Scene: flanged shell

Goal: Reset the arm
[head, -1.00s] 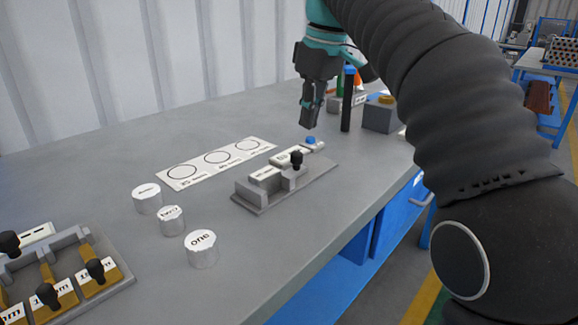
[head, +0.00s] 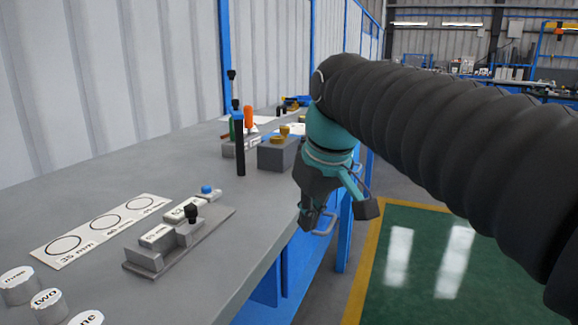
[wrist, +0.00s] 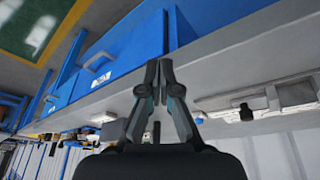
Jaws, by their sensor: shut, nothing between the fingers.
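My gripper (head: 318,220) hangs beside the front edge of the grey workbench (head: 150,182) in the head view, to the right of the bench things. Its fingers are together and hold nothing. In the wrist view the closed gripper (wrist: 161,68) points towards the bench's edge and the blue drawer fronts (wrist: 110,75). My arm reaches in from the right of the head view and hides part of the floor and background.
A grey fixture with a black knob (head: 191,214) stands near the bench front. A black upright post (head: 240,146) and grey box (head: 278,153) stand behind. Green floor (head: 430,265) is clear.

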